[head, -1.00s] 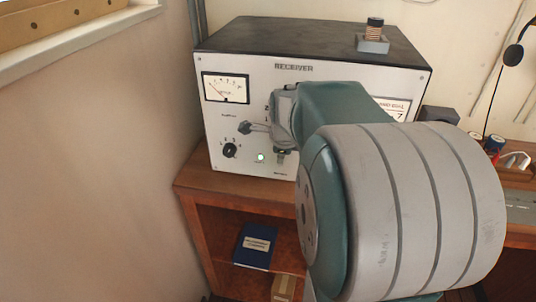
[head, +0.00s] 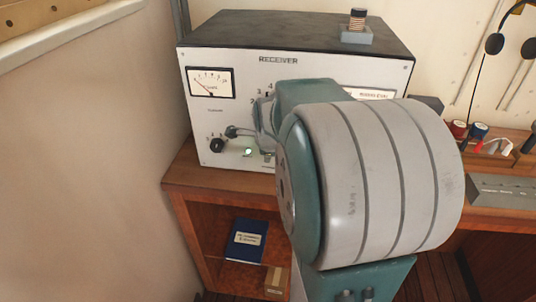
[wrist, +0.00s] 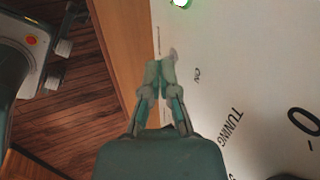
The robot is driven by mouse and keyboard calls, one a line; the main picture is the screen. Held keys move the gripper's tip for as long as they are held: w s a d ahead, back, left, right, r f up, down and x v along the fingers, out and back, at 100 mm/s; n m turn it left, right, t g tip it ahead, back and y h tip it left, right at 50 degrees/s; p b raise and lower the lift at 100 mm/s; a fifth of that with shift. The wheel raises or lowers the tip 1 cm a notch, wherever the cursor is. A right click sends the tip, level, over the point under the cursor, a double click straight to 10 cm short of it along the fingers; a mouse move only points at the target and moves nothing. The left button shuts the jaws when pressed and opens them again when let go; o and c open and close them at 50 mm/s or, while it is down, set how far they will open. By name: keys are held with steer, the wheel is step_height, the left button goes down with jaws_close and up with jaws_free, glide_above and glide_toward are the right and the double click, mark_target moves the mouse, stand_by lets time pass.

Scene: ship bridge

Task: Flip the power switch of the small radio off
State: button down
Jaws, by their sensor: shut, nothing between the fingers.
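The small radio is a pale box with a dark top, marked RECEIVER (head: 228,122), on a wooden cabinet. Its green lamp (head: 248,152) is lit and also shows in the wrist view (wrist: 182,3). My gripper (wrist: 160,63) is shut and empty, its fingertips close to the lower edge of the front panel, between the lamp and the TUNING lettering. A small greyish spot beside the tips, near the ON lettering, may be the power switch (wrist: 173,54); I cannot tell its position or whether the tips touch it. My arm hides much of the panel in the head view.
A meter (head: 211,82) and a black knob (head: 217,145) are on the panel's left. The cabinet (head: 185,180) holds a blue book (head: 246,240) on its shelf. A headset (head: 494,43) hangs at right. The wall stands close at left.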

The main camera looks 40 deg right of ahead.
steer(key=shift+s+a+f+t+h, duration=0.15)
steer(key=shift+a+f+t+h, duration=0.1)
steer(key=shift+t+h, duration=0.35)
steer(key=shift+s+a+f+h, duration=0.2)
steer(key=shift+f+h, duration=0.1)
steer(key=shift+f, duration=0.25)
steer(key=shift+r, duration=0.1)
stand_by(0.3)
steer(key=shift+r, duration=0.75)
steer(key=shift+d, duration=0.1)
